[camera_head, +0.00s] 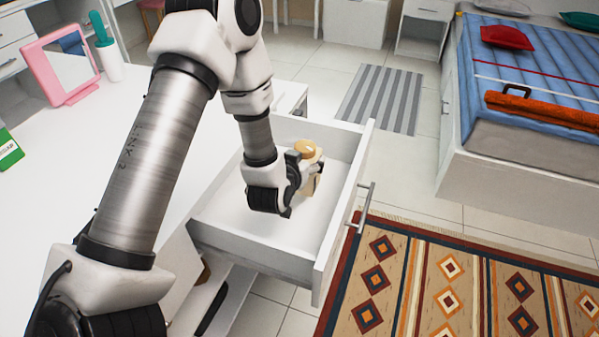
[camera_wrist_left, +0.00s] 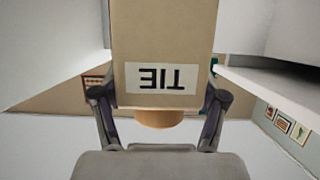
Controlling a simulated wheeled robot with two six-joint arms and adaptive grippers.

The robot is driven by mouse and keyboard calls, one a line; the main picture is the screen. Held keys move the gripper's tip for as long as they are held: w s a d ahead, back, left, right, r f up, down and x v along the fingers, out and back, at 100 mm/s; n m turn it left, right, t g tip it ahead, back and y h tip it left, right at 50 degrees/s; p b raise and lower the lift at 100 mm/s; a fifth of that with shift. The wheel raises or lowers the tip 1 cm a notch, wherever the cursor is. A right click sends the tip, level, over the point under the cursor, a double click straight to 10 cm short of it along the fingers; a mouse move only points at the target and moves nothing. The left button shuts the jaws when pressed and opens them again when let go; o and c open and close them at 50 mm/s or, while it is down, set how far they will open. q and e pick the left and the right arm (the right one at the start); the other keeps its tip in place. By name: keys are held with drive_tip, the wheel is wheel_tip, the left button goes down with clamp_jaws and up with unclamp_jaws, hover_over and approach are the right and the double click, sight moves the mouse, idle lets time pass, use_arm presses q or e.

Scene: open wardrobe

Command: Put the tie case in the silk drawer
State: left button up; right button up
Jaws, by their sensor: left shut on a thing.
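The tie case is a tan box (camera_wrist_left: 165,40) with a white label reading TIE, upside down in the left wrist view. In the head view the tie case (camera_head: 306,150) shows as a tan shape with a rounded orange-tan top, partly hidden by my gripper. My left gripper (camera_head: 303,180) is shut on it, inside the outline of an open white drawer (camera_head: 345,205). In the left wrist view the fingers (camera_wrist_left: 160,105) lie on both sides of the box. I cannot tell whether the case touches the drawer floor. No label on the drawer is visible. My right gripper is not in view.
The white top (camera_head: 60,190) holds a pink-framed mirror (camera_head: 60,68), a white-and-green bottle (camera_head: 107,55) and a green box (camera_head: 9,150). A patterned rug (camera_head: 450,285) lies right of the drawer. A bed (camera_head: 530,90) stands at the upper right.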

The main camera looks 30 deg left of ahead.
use_arm(q)
drive_tip(key=shift+f+b, duration=0.3)
drive_tip(key=shift+f, duration=1.55)
drive_tip(key=shift+f, duration=0.15)
drive_tip(key=o, duration=1.4)
drive_tip(key=shift+s+d+r, duration=0.1)
drive_tip(key=shift+s+r, duration=0.1)
drive_tip(key=shift+r, duration=0.1)
drive_tip(key=v, duration=0.7)
